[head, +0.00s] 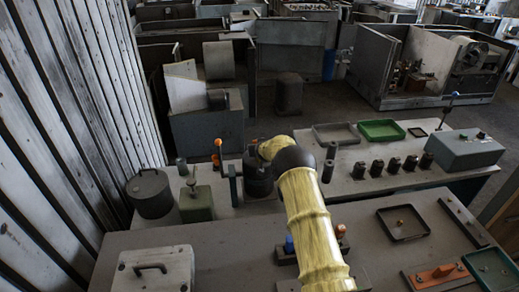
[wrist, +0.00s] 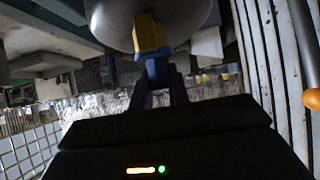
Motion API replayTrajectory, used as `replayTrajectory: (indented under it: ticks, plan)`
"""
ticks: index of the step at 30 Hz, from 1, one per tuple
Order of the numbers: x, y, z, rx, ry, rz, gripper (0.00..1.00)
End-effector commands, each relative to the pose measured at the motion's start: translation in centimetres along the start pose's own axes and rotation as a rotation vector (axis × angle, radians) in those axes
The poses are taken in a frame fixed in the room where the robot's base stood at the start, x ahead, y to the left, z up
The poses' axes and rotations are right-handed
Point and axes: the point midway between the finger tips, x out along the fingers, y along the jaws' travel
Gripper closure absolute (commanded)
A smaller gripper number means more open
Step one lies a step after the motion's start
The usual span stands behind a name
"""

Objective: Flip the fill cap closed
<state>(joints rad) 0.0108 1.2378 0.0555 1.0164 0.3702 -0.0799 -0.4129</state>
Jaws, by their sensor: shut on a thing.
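In the wrist view a large pale grey rounded piece (wrist: 110,22) fills the top, with a yellow tab (wrist: 149,36) in front of it; I take these to be the fill cap and its grip tab, but cannot be sure. My gripper (wrist: 157,72) has its dark fingers closed at the tab's lower, blue end. In the head view my yellow arm reaches over the front bench to the far one, ending near a dark round body (head: 258,186). The fingers and cap cannot be made out there, and the cap's angle is unclear.
A lidded drum (head: 150,194) and a green box with a knob (head: 196,205) stand left of my arm. An orange-topped post (head: 217,152) is close by; an orange ball (wrist: 312,100) shows in the wrist view. Several dark cylinders and a green tray (head: 381,130) stand right.

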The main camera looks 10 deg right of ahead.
Motion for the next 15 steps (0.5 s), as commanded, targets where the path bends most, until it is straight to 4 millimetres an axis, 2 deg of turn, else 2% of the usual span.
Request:
replayTrajectory:
  ticks: [7,8,10,11,15]
  plan:
    - [-0.02,-0.02,-0.12,0.001,0.003,0.0,1.0]
    - [-0.02,-0.02,-0.12,0.001,0.003,0.0,0.79]
    - [-0.02,-0.02,-0.11,0.001,0.003,0.0,0.65]
    - [-0.02,-0.02,-0.1,0.001,0.003,0.0,0.61]
    - [-0.01,-0.01,-0.05,0.0,0.002,0.0,0.61]
